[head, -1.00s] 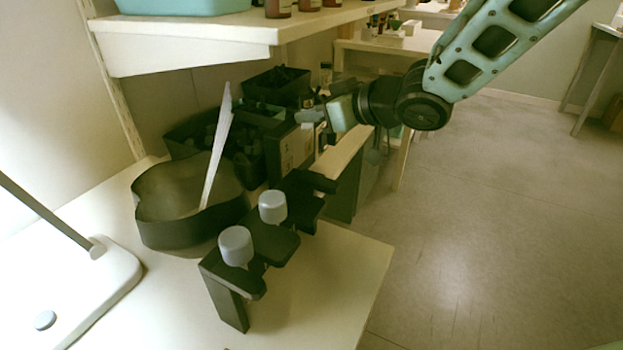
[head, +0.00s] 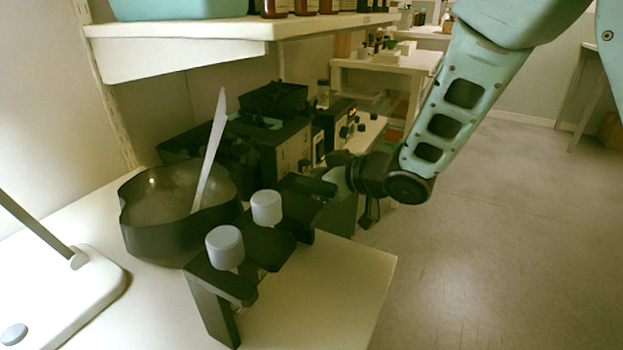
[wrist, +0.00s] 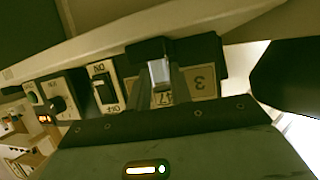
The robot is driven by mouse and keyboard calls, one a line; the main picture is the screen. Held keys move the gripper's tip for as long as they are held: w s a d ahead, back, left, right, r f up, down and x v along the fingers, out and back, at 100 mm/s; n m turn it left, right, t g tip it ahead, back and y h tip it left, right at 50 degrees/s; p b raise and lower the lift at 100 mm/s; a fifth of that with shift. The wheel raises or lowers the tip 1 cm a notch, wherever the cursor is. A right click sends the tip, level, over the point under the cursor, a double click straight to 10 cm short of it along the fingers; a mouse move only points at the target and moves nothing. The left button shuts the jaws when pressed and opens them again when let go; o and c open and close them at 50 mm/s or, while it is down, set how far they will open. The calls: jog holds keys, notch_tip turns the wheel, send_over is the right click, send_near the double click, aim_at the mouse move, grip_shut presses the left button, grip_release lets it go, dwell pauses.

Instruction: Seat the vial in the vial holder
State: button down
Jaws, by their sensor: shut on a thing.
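The dark vial holder (head: 212,306) stands at the table's front, a stepped bracket running away from me. Two grey-capped vials (head: 225,248) (head: 266,208) stand upright in its nearer places; its far end shows no cap. My gripper (head: 338,166) is just beyond and right of that far end, pointing left. In the wrist view, my gripper (wrist: 163,88) is shut on a small pale thing (wrist: 159,73), seemingly the vial, between dark fingers. The vial is mostly hidden there and cannot be made out in the head view. Whether it touches the holder I cannot tell.
A dark bowl (head: 175,240) with a pale stick (head: 210,150) stands left of the holder. Dark boxes and switch-fronted devices (head: 293,150) stand behind. A shelf (head: 180,55) overhangs the back. The table's right front corner (head: 345,275) is clear.

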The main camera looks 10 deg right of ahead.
jog(key=shift+f, duration=0.2)
jog(key=c, duration=1.5)
grip_release()
jog(key=shift+c, duration=0.2)
jog(key=shift+r, duration=0.1)
jog(key=shift+r, duration=0.15)
jog(key=shift+s+d+r, duration=0.2)
jog(key=shift+d, duration=0.05)
jog(key=p+v, duration=0.2)
jog(key=v, duration=0.9)
